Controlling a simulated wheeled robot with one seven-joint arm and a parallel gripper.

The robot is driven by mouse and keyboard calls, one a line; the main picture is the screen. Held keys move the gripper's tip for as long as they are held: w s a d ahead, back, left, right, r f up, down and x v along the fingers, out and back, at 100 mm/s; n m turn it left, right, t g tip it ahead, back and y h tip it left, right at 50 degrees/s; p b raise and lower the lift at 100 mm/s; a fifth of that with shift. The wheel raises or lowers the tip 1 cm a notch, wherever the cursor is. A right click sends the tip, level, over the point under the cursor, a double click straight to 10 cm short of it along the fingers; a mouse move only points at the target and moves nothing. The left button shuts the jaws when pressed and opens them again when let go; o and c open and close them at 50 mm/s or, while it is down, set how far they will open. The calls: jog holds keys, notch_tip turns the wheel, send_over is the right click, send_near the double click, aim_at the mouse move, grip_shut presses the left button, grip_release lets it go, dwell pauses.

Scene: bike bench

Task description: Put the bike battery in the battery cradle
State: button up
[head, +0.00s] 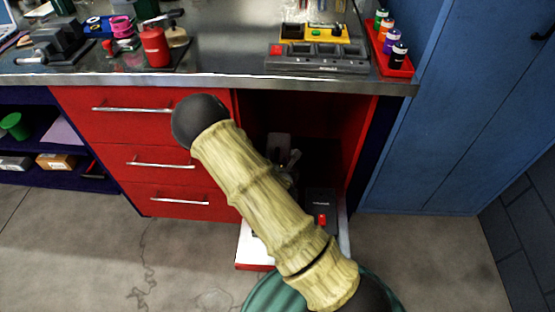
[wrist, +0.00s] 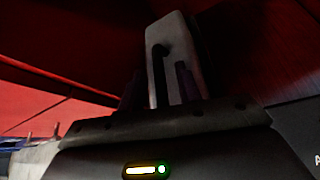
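A dark box with pale lettering and a red part (head: 320,205), which looks like the bike battery, stands low in the open red cabinet. My gripper (head: 289,163) is inside the cabinet, just left of and behind this box, partly hidden by my arm.
A red-and-white ledge (head: 255,250) sticks out at the cabinet's foot, partly hidden by my arm. Red drawers (head: 160,160) are left, a blue locker (head: 440,110) right. The benchtop above holds a grey compartment tray (head: 320,64) and a red bottle rack (head: 395,66). The right floor is clear.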

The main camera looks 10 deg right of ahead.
jog(key=p+v, duration=0.1)
jog(key=v, duration=0.5)
jog(key=shift+w+r+p, duration=0.15)
jog(key=shift+p, duration=0.25)
jog(key=p+v, duration=0.3)
jog(key=p, duration=0.3)
jog(key=p+v, duration=0.1)
jog(key=p, duration=0.1)
jog(key=shift+s+r+p, duration=0.15)
jog(key=shift+s+p, duration=0.2)
jog(key=shift+p, duration=0.05)
jog(key=shift+s+p, duration=0.3)
jog(key=shift+s, duration=0.05)
jog(key=shift+w, duration=0.1)
jog(key=s+d+r+m+g+y, duration=0.1)
jog(key=s+r+m+g, duration=0.4)
jog(key=r+m, duration=0.6)
jog(key=s+r+m+g+y, duration=0.1)
jog(key=s+r+m+g, duration=0.4)
jog(key=r+m, duration=0.6)
jog(key=m, duration=0.8)
jog(key=shift+s+d+r, duration=0.25)
jog(key=shift+d+r, duration=0.1)
